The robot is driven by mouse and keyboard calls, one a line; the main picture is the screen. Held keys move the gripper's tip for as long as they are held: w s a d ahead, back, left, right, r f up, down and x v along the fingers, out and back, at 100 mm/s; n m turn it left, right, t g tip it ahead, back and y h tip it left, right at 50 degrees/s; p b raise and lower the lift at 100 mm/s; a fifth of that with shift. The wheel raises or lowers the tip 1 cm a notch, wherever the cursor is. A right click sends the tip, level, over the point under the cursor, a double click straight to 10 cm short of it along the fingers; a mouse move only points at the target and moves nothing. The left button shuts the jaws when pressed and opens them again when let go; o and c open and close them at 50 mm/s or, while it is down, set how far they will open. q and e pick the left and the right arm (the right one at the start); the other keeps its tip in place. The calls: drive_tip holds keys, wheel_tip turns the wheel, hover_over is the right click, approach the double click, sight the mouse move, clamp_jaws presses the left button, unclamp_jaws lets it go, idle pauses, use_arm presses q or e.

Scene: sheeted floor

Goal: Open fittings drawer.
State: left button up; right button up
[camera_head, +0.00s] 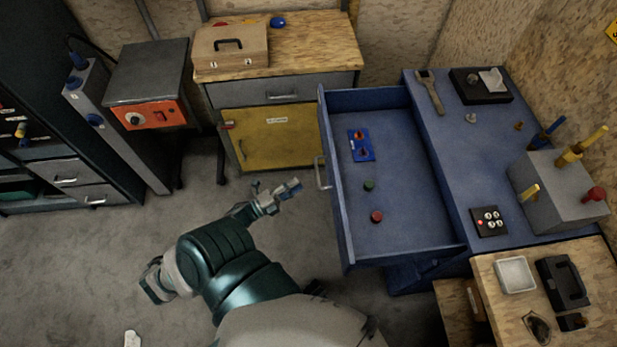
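A blue drawer (400,215) stands pulled out to the left from a blue workbench (465,150). Its metal handle (322,173) is on the front face, at the drawer's left side. Inside lie a small blue plate with red parts (361,146), a green round piece (369,186) and a red round piece (377,216). My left gripper (292,188) is to the left of the drawer front, a little apart from the handle. Its fingers are small in the view, and their opening is unclear. My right gripper is not in view.
A wooden-topped cabinet with a yellow door (270,138) stands at the back. A wooden table (500,315) is at lower right. Grey floor (80,270) is open at lower left.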

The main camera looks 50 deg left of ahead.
use_arm(q)
drive_tip(key=shift+v, duration=1.5)
